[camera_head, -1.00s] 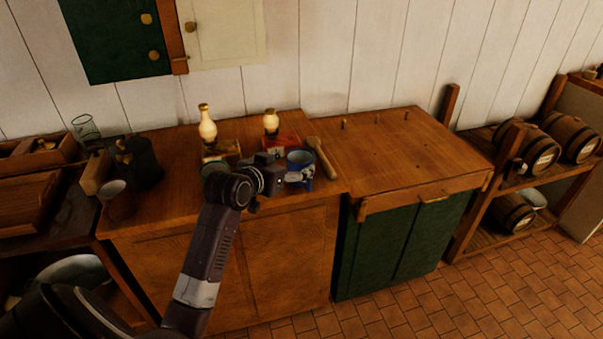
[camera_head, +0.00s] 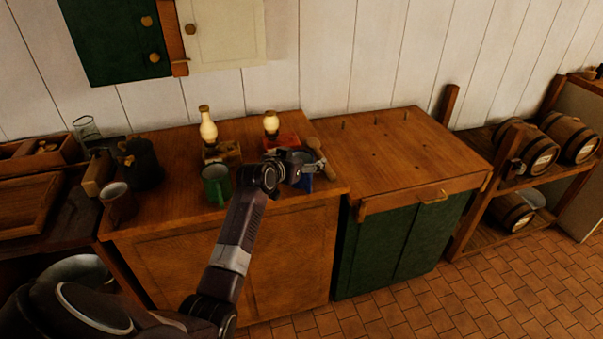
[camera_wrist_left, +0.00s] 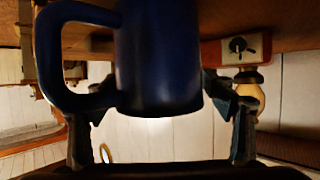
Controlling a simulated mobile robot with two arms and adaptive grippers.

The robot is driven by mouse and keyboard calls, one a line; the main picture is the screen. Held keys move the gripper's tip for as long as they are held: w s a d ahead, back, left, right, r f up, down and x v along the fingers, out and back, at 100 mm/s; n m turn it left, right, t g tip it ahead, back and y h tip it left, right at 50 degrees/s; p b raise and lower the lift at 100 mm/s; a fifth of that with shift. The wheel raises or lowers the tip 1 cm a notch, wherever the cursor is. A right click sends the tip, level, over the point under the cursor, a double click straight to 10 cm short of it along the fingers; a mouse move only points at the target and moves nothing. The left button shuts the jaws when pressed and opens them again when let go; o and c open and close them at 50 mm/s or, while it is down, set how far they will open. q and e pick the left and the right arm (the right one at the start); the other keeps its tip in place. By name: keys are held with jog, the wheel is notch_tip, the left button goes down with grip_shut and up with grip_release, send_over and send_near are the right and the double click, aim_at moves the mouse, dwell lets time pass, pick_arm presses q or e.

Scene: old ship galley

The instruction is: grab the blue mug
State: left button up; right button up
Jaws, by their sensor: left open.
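The blue mug (camera_wrist_left: 160,60) fills the upper middle of the left wrist view, upside down in that picture, with its handle to the left. In the head view only a bit of the blue mug (camera_head: 304,184) shows below my left gripper (camera_head: 308,168), which covers the rest. My left gripper is open. In the wrist view its two fingers (camera_wrist_left: 160,130) stand on either side of the mug's rim end. I cannot tell whether they touch it. My right gripper is not in view.
A green mug (camera_head: 216,185) stands left of my gripper, and a brown mug (camera_head: 118,204) farther left. Two oil lamps (camera_head: 208,128) (camera_head: 271,125) stand behind. A wooden spoon (camera_head: 314,146) lies close behind my gripper. The right worktop (camera_head: 400,150) is mostly clear.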

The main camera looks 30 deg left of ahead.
pick_arm(q)
jog(key=shift+x, duration=0.8)
jog(key=shift+c, duration=0.5)
jog(key=c, duration=1.5)
jog(key=shift+c, duration=0.5)
